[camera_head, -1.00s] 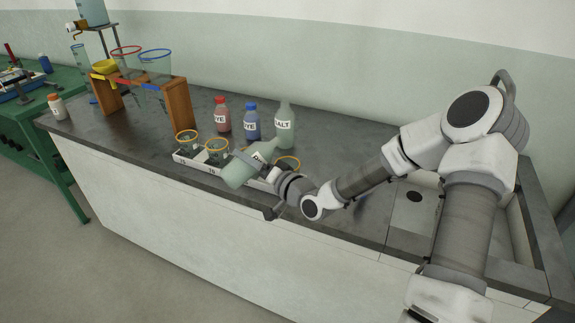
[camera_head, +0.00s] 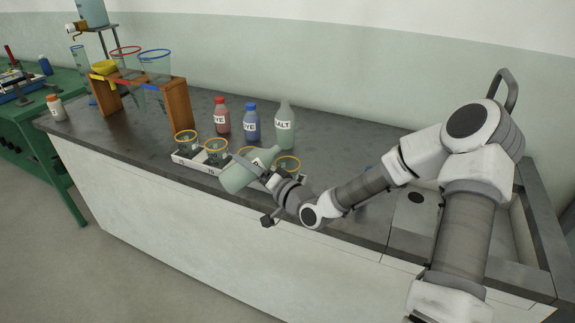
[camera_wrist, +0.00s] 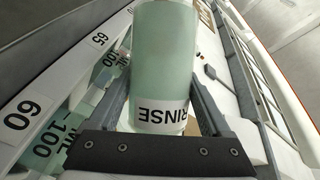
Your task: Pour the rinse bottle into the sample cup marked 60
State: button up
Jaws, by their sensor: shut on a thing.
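My gripper (camera_head: 262,172) is shut on the rinse bottle (camera_head: 238,177), a pale green bottle tilted far over at the bench's front edge. Its base points lower left and its neck upper right, toward the cups. In the wrist view the bottle (camera_wrist: 164,60) fills the middle between my fingers, its RINSE label upside down; its mouth is out of sight. The mark 60 (camera_wrist: 17,115) shows on the white rack at the left there. The rightmost orange-rimmed cup (camera_head: 287,163) appears to be the one at 60. I cannot tell whether liquid flows.
Other cups (camera_head: 216,150) stand in the white rack (camera_head: 182,157); one is partly hidden behind the bottle. Red dye (camera_head: 221,118), blue dye (camera_head: 252,124) and salt (camera_head: 285,127) bottles stand close behind. A wooden funnel stand (camera_head: 178,105) is at the left.

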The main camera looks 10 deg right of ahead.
jog(key=shift+f+b, duration=0.3)
jog(key=shift+f, duration=0.1)
jog(key=shift+a+r+m+t, duration=0.25)
jog(key=shift+r+m+t, duration=0.25)
jog(key=shift+m, duration=0.5)
dwell(0.9)
jog(key=shift+d+r+m+y, duration=0.3)
jog(key=shift+d+r+m, duration=0.05)
jog(key=shift+r+m, duration=0.45)
dwell(2.3)
